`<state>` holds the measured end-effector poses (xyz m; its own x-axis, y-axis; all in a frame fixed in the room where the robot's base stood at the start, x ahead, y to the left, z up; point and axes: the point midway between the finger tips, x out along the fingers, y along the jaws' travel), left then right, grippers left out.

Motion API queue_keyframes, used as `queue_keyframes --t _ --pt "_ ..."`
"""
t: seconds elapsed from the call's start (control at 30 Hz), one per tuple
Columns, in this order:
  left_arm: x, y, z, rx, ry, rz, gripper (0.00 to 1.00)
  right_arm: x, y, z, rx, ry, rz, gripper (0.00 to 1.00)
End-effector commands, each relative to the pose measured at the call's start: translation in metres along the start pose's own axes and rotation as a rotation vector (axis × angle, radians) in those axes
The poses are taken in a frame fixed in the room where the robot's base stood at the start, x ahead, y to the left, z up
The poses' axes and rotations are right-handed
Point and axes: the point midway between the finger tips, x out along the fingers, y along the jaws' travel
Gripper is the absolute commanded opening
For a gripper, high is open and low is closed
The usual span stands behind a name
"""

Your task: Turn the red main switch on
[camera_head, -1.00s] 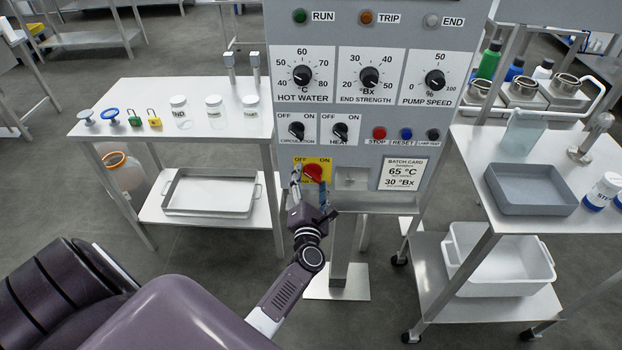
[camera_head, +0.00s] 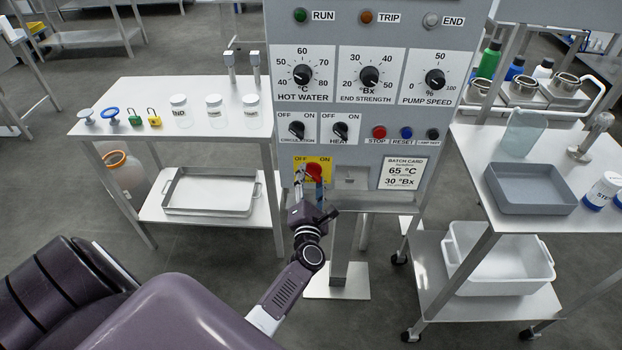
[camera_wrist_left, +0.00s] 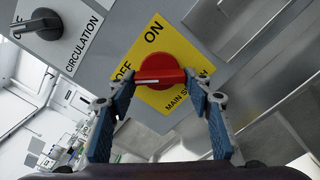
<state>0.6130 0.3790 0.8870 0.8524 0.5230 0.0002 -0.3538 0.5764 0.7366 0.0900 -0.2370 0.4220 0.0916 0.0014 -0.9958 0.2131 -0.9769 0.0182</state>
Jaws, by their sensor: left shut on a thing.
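The red main switch (camera_head: 314,171) is a rotary knob on a yellow plate (camera_head: 300,162) low on the grey panel. It also shows in the left wrist view (camera_wrist_left: 160,72), where the plate is tilted and the white mark on the handle points to the OFF side. My left gripper (camera_head: 311,184) is at the switch, covering its lower part in the head view. In the left wrist view its blue-padded fingers (camera_wrist_left: 160,80) are at the two ends of the red handle, shut on it. My right gripper is not in view.
The black circulation knob (camera_head: 297,129) and heat knob (camera_head: 340,130) are just above. A batch card (camera_head: 403,173) is to the right. A metal ledge (camera_head: 378,202) juts out below the panel. Side tables stand left (camera_head: 110,97) and right (camera_head: 470,150).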

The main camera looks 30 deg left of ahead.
Motion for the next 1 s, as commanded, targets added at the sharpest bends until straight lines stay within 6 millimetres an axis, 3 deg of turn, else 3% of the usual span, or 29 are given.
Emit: queue_keyframes --t 0.27,1.0 --pt "-0.001 0.001 0.001 0.174 0.002 -0.002 0.22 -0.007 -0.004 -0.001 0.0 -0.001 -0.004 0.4" --pt "-0.001 0.003 0.002 0.876 0.0 -0.004 0.22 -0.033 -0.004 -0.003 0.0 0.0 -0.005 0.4"
